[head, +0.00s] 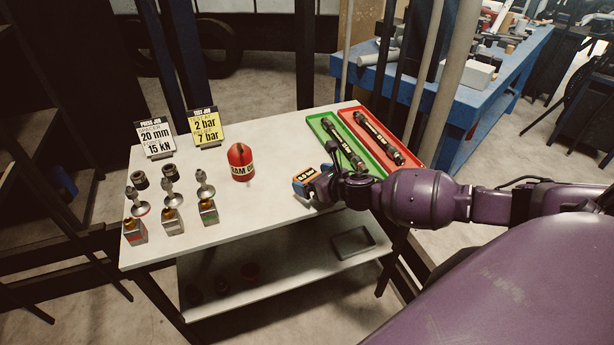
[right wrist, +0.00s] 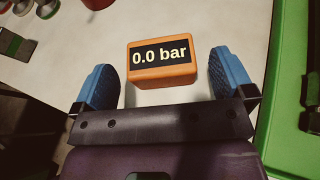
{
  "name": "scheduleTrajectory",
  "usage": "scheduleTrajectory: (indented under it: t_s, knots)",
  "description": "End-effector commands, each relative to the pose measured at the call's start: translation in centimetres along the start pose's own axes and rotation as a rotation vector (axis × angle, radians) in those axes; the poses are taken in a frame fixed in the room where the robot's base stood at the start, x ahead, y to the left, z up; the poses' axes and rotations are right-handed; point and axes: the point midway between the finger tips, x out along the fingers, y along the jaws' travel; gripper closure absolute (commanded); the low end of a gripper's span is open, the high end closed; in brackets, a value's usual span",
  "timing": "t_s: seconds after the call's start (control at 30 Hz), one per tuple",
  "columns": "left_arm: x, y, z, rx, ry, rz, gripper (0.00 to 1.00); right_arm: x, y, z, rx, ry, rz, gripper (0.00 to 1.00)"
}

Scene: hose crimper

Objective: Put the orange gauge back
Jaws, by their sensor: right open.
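The orange gauge (head: 305,177) has a dark display and sits on the white table (head: 265,215), left of the green tray. In the right wrist view the gauge (right wrist: 162,68) reads "0.0 bar" and lies just ahead of and between the blue fingertips. My right gripper (right wrist: 164,82) is open, with a gap on each side of the gauge and nothing held. In the head view my right gripper (head: 318,184) is beside the gauge, and my arm hides part of it. My left gripper is out of view.
A green tray (head: 317,124) and a red tray (head: 408,162) each hold a hose. A red container (head: 241,163), two sign cards (head: 206,125), and several metal fittings and small blocks (head: 172,220) stand to the left. The table's front middle is clear.

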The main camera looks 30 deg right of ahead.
Motion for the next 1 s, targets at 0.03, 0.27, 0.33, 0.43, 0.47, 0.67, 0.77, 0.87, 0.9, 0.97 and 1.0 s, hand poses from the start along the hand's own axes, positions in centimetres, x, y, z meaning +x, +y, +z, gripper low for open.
scheduleTrajectory:
  t_s: [0.03, 0.27, 0.33, 0.43, 0.47, 0.67, 0.77, 0.87, 0.9, 0.97, 1.0]
  knots:
    - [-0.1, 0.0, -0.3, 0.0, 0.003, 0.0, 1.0, -1.2, -0.1, 0.0, -0.001, 0.001, 0.0, 0.0]
    - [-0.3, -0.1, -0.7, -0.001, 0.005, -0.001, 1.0, -5.5, -0.1, 0.1, -0.001, 0.001, 0.0, 0.0]
    - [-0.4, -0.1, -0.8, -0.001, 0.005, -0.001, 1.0, -6.5, 0.0, 0.0, 0.0, 0.0, 0.001, 0.0]
    - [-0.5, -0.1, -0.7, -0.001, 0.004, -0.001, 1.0, -7.6, -0.1, 0.0, 0.0, 0.0, 0.0, 0.0]
    - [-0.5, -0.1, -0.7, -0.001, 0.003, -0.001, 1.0, -7.8, 0.0, 0.1, 0.0, 0.0, 0.0, 0.0]
    - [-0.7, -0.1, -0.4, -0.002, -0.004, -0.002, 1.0, -8.8, 0.4, -0.3, 0.037, 0.001, 0.002, 0.0]
    - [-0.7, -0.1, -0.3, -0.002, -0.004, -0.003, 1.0, -9.0, 1.7, -1.7, 0.184, 0.011, 0.008, 0.0]
    - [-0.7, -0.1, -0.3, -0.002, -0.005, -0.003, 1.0, -9.5, 3.9, -3.9, 0.463, 0.027, 0.011, 0.0]
    - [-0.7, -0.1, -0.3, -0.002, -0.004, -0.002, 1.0, -9.8, 5.0, -4.9, 0.603, 0.035, 0.01, 0.0]
    - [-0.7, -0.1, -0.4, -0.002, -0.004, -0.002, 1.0, -10.4, 6.5, -6.3, 0.821, 0.044, 0.003, 0.0]
    - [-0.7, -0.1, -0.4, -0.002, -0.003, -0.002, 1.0, -10.8, 7.3, -7.2, 0.965, 0.049, -0.004, 0.0]
